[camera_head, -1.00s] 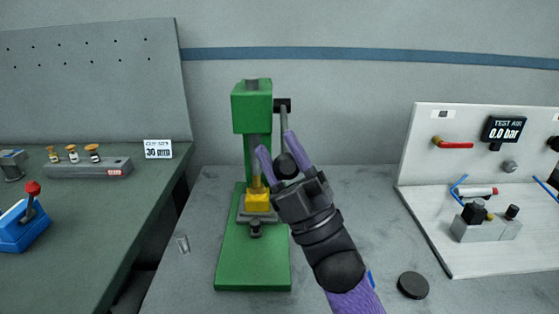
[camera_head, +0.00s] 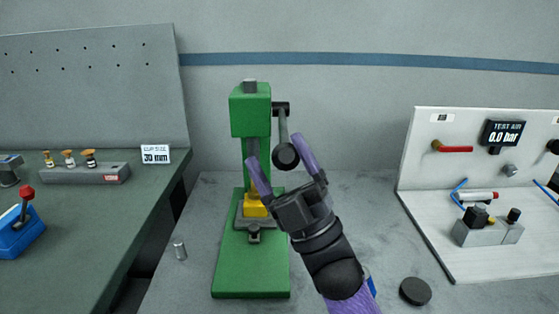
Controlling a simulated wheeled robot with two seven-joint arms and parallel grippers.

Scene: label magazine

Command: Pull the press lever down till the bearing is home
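The green press (camera_head: 251,110) stands on the grey table at the middle. Its lever (camera_head: 283,125) hangs down on the right side of the head and ends in a dark round knob (camera_head: 285,155). A yellow block (camera_head: 255,206) sits under the ram, on the press's grey holder (camera_head: 254,235). I cannot make out the bearing itself. My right gripper (camera_head: 277,155) is open, its two purple fingers spread. In the picture the knob lies between the fingertips, and I see no grip on it. My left gripper is not in view.
A black disc (camera_head: 414,291) lies at the front right. A white test panel (camera_head: 420,220) with a 0.0 bar display (camera_head: 503,133) stands at the right. A green bench (camera_head: 90,215) holds a blue device (camera_head: 18,232) at the left.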

